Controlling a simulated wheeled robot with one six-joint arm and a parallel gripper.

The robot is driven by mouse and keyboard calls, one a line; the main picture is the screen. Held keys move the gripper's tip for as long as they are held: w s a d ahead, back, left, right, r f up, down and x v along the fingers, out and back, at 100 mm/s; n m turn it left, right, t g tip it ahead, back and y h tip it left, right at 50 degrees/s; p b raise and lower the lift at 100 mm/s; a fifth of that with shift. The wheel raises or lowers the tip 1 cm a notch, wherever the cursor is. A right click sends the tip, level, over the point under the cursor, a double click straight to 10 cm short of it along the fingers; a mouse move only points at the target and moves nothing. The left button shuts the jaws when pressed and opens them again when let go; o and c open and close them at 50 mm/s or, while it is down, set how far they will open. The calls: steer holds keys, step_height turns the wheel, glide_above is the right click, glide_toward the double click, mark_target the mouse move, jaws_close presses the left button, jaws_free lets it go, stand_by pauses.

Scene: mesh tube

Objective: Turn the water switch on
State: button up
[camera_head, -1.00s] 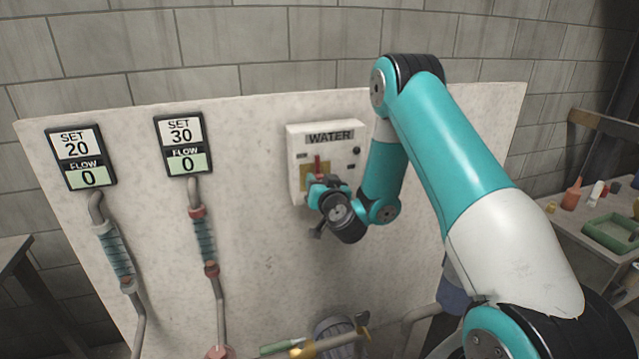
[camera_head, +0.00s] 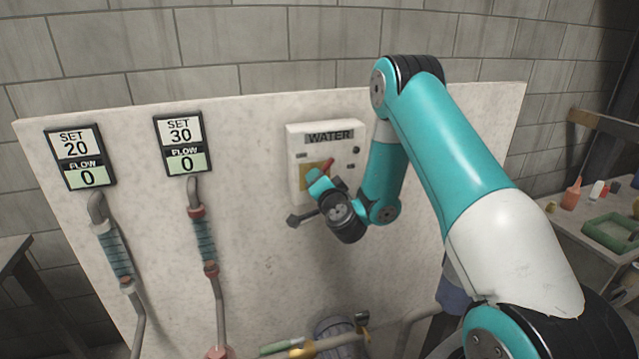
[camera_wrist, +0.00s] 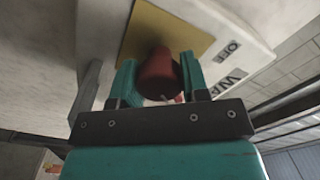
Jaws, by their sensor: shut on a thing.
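The white water switch box (camera_head: 298,150) labelled WATER hangs on the pale panel, with a yellow plate and a red handle (camera_head: 328,164). In the head view the handle leans to the upper right, and my gripper (camera_head: 318,180) partly hides it. In the wrist view the red handle (camera_wrist: 158,76) sits between the two teal fingers of my gripper (camera_wrist: 157,82), in front of the yellow plate (camera_wrist: 165,35). The gripper is shut on the handle. The word OFF shows at the box's edge in the wrist view.
Two displays hang at the left, reading SET 20 (camera_head: 80,157) and SET 30 (camera_head: 184,144), both with FLOW 0. Pipes run down below them. A motor-like unit with yellow fittings (camera_head: 325,345) is low in front. A side table with a green tray (camera_head: 612,234) stands at right.

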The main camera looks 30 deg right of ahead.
steer(key=m, duration=0.5)
steer(key=shift+f+m, duration=0.15)
steer(key=shift+m, duration=0.15)
steer(key=shift+s+m+b, duration=0.1)
steer(key=shift+m+b, duration=0.2)
steer(key=shift+m, duration=1.8)
steer(key=o, duration=0.9)
steer(key=shift+s, duration=0.1)
